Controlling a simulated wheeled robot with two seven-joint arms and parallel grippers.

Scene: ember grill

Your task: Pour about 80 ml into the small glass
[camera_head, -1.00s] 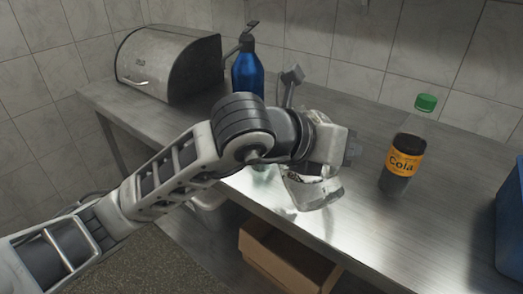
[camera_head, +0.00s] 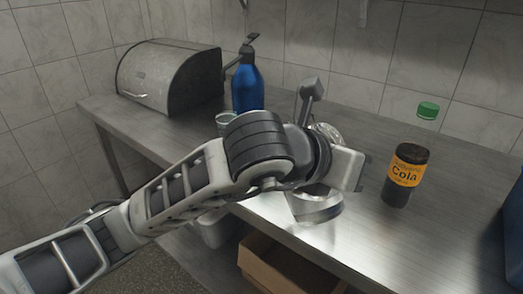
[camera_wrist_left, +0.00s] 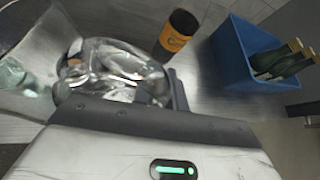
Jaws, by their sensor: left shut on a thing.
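My left gripper (camera_head: 335,168) is shut on a clear glass vessel (camera_head: 315,209), held over the front part of the steel counter. The wrist hides its middle; its lower part shows below the wrist and some clear glass shows above. In the left wrist view the vessel (camera_wrist_left: 112,72) fills the space before the jaws; reflections keep me from telling how much liquid it holds. A small clear glass (camera_head: 226,122) stands on the counter left of the gripper, partly hidden by my arm. A pale glass (camera_wrist_left: 18,76) also shows at the left wrist view's left edge. My right gripper is not in view.
A cola bottle (camera_head: 405,172) with a green cap stands to the right. A blue bottle (camera_head: 247,88) and a metal bread box (camera_head: 170,78) stand at the back left. A blue crate (camera_wrist_left: 236,60) holding bottles is at the far right. A cardboard box (camera_head: 280,268) sits below the counter.

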